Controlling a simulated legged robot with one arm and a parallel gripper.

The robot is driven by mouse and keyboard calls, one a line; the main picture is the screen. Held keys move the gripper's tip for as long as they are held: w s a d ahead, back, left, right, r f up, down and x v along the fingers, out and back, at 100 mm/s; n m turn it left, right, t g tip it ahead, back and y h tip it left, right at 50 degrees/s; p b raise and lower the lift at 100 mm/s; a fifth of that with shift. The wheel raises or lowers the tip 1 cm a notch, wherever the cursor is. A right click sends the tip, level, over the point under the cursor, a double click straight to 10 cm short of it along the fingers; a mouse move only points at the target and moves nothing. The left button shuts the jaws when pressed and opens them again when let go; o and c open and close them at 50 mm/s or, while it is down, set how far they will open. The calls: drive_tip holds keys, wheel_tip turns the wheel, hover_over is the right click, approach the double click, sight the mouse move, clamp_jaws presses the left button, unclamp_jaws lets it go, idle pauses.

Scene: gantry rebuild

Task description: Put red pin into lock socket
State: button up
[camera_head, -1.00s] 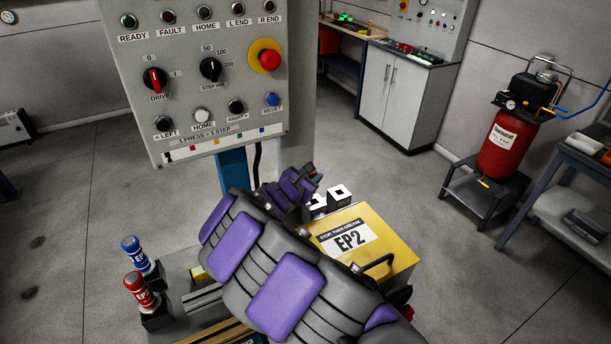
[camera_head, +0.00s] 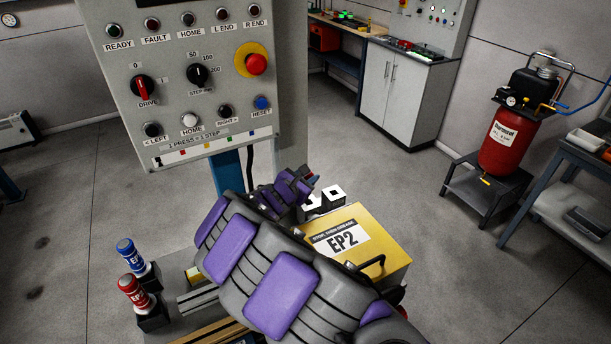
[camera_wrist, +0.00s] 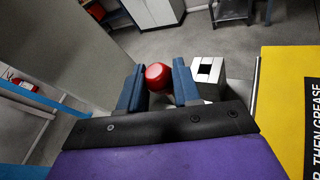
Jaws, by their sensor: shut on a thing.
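My gripper (camera_wrist: 158,84) is shut on a red round-topped piece, which looks like the red pin (camera_wrist: 158,76), between its two blue fingers. In the head view my gripper (camera_head: 308,180) is beside the white and black socket blocks, and the held piece is mostly hidden there. One socket block (camera_wrist: 208,72) with a dark square hole stands just right of the right finger in the wrist view; it also shows in the head view (camera_head: 334,194). A second block (camera_head: 311,207) is partly hidden by my arm. The lower end of the held piece is hidden.
A yellow EP2 box (camera_head: 385,240) with a handle stands right of my arm. The control panel (camera_head: 190,110) rises behind on a blue post (camera_head: 228,172).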

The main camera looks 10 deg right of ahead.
drive_tip(key=shift+f, duration=0.1)
drive_tip(key=shift+b, duration=0.35)
idle(0.6)
drive_tip(key=shift+a, duration=0.2)
drive_tip(key=shift+d+f+b, duration=0.1)
drive_tip(key=shift+d+b, duration=0.4)
drive_tip(key=shift+d, duration=0.6)
drive_tip(key=shift+a, duration=0.15)
